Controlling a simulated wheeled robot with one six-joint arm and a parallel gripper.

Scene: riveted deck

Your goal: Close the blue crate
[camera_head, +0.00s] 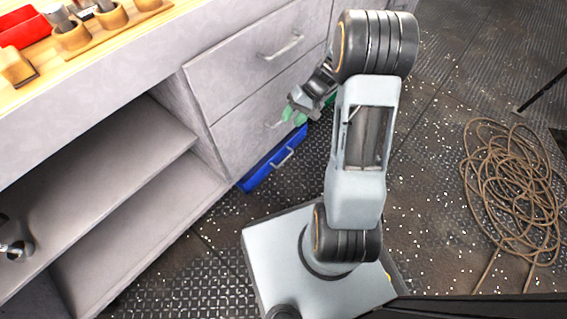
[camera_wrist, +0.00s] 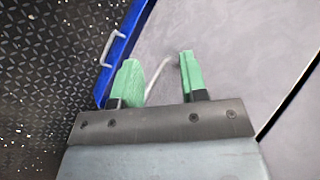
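The blue crate (camera_head: 262,172) is a low blue drawer-like box with a silver handle at the foot of the grey cabinet. Its blue front seems to stand out slightly from the cabinet; how far it is open I cannot tell. In the wrist view, the blue crate (camera_wrist: 122,45) runs along the left, its handle facing the floor side. My gripper (camera_head: 294,116) is above the crate, near the grey drawer front. Its green fingers are apart in the wrist view (camera_wrist: 158,62), with a grey drawer's handle showing between them. I cannot tell whether they touch it.
The grey cabinet (camera_head: 245,65) has drawers above the crate and open shelves (camera_head: 120,155) to the left. Wooden holders and a red tray (camera_head: 24,28) stand on its top. A coiled rope (camera_head: 510,190) lies at right. The floor beside the crate's front is clear.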

